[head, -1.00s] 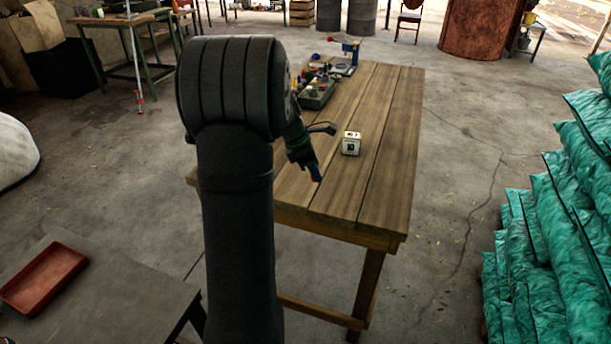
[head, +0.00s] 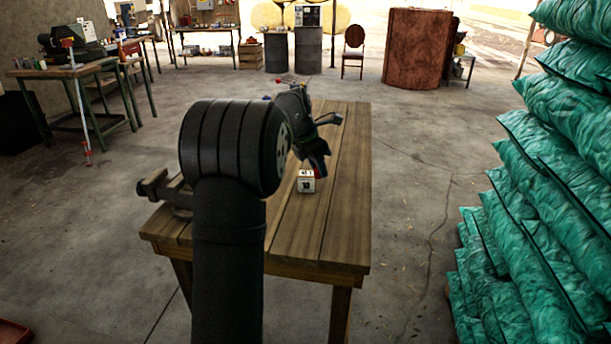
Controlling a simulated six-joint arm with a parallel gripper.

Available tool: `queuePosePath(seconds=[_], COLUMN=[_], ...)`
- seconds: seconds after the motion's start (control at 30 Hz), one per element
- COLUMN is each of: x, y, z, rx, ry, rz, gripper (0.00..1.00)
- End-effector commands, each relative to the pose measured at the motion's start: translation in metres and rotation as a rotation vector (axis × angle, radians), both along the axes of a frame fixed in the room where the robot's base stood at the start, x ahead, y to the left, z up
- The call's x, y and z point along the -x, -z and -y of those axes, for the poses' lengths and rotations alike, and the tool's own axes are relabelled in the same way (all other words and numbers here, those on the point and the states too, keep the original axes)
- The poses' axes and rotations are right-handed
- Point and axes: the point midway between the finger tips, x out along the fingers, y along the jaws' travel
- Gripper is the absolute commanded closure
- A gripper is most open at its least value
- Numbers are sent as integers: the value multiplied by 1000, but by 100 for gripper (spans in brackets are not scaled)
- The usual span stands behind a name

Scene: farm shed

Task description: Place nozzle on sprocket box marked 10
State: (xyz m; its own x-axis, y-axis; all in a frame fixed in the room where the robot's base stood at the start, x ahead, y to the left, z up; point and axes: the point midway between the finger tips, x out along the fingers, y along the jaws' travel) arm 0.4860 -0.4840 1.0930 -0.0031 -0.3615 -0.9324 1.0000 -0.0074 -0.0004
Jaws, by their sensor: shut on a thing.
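The box marked 10 (head: 306,185) is a small pale cube with dark print, standing upright on the wooden table (head: 300,235). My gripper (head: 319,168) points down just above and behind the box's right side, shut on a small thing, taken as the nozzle. Only a small red bit (head: 318,173) of it shows at the fingertips, beside the box's top right edge. I cannot tell whether it touches the box. My own arm hides the table's left part and most of what lies at its far end.
A vise (head: 165,188) sits at the table's left edge, partly behind my arm. Small coloured items (head: 284,83) show at the far end. The table's right and front are clear. Stacked green sacks (head: 545,190) stand to the right on the floor.

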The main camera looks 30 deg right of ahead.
Motion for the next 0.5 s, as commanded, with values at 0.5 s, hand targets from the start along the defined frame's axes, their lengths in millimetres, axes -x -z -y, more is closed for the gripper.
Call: queuePosePath(seconds=[0.5], x=[-33], y=[-30], z=[92], rx=[20], ry=[-241], rz=[6], gripper=[96])
